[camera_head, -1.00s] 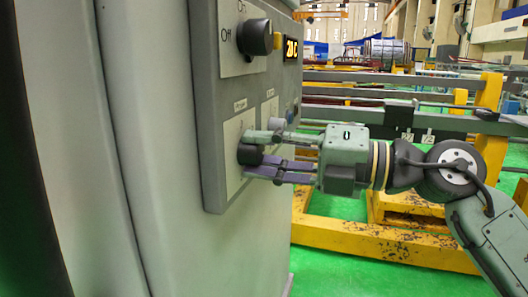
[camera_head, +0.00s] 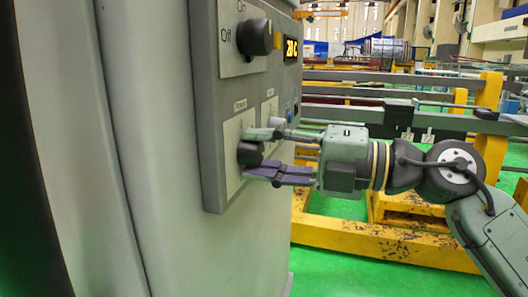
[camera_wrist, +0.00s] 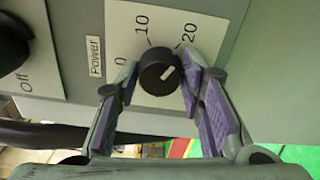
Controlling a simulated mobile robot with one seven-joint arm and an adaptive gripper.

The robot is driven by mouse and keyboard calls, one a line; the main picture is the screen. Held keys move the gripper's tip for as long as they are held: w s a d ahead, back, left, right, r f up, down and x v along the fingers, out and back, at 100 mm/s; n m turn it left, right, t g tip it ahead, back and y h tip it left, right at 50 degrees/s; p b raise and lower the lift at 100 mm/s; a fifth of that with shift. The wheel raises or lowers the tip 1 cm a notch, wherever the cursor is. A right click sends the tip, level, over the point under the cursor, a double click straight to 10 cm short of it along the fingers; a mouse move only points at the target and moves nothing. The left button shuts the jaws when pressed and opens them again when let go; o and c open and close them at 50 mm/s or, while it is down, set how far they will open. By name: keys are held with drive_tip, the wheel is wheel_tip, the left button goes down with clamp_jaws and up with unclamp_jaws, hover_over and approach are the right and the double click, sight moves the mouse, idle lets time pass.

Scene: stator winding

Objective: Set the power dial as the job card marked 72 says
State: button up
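The power dial (camera_wrist: 159,73) is a round black knob on a white plate marked "Power", 0, 10 and 20. Its white pointer line slants up and right in the wrist view, roughly towards 20. In the head view the dial (camera_head: 250,153) sits low on the grey panel. My gripper (camera_head: 258,154) reaches it from the right, with one finger above and one below. In the wrist view the fingers (camera_wrist: 158,78) stand on both sides of the dial, apart and seemingly just clear of it. I see no readable card marked 72.
Above the dial is an On/Off knob (camera_head: 255,37) beside a small orange display (camera_head: 291,49), apparently reading 20 C. Small white tags (camera_head: 427,137), too small to read, hang on a grey bar behind my gripper. A yellow frame (camera_head: 380,240) stands on the green floor.

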drive_tip(key=o, duration=0.3)
drive_tip(key=v, duration=1.2)
